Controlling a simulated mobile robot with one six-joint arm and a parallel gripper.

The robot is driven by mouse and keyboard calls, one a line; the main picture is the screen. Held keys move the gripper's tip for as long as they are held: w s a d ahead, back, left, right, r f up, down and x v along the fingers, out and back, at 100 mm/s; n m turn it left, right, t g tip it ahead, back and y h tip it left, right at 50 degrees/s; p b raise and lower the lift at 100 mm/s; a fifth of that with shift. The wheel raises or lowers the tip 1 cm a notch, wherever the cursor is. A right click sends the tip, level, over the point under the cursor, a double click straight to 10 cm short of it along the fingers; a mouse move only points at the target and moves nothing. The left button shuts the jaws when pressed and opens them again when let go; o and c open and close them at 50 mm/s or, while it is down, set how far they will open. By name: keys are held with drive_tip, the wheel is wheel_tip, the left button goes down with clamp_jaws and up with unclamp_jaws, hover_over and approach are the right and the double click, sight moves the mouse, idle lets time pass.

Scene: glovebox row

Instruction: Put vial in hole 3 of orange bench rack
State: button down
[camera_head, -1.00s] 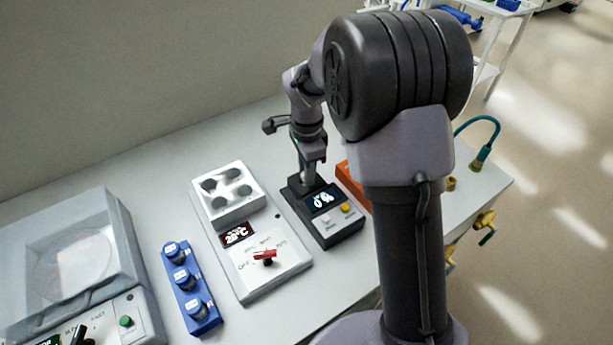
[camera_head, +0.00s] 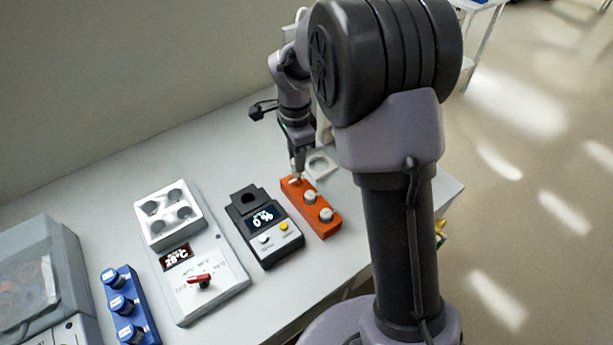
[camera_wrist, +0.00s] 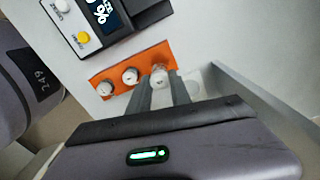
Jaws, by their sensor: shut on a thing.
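The orange bench rack (camera_head: 331,231) lies on the bench to the right of the dark 0% device. Two pale-capped vials stand in it, one in the middle (camera_head: 310,197) and one at the near end (camera_head: 326,215). My gripper (camera_head: 297,178) is at the rack's far end. In the wrist view, my gripper (camera_wrist: 161,90) is shut on a pale-topped vial (camera_wrist: 159,74) over that end of the orange rack (camera_wrist: 117,84). The held vial's lower part is hidden, so I cannot tell how deep it sits.
The dark device (camera_head: 267,230) has an empty round socket. A white heater block (camera_head: 168,215) and a blue rack of vials (camera_head: 128,305) stand further left. A pale holder with a round opening (camera_head: 320,166) sits close behind the orange rack. Bare bench lies behind the devices.

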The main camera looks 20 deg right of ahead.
sight(296, 175)
drive_tip(key=f, duration=0.2)
drive_tip(key=f+b, duration=0.1)
drive_tip(key=f, duration=0.3)
drive_tip(key=shift+a+f+b, duration=0.25)
drive_tip(key=shift+b, duration=0.15)
drive_tip(key=shift+a+r, duration=0.1)
drive_tip(key=shift+r, duration=0.05)
drive_tip(key=c, duration=1.2)
unclamp_jaws()
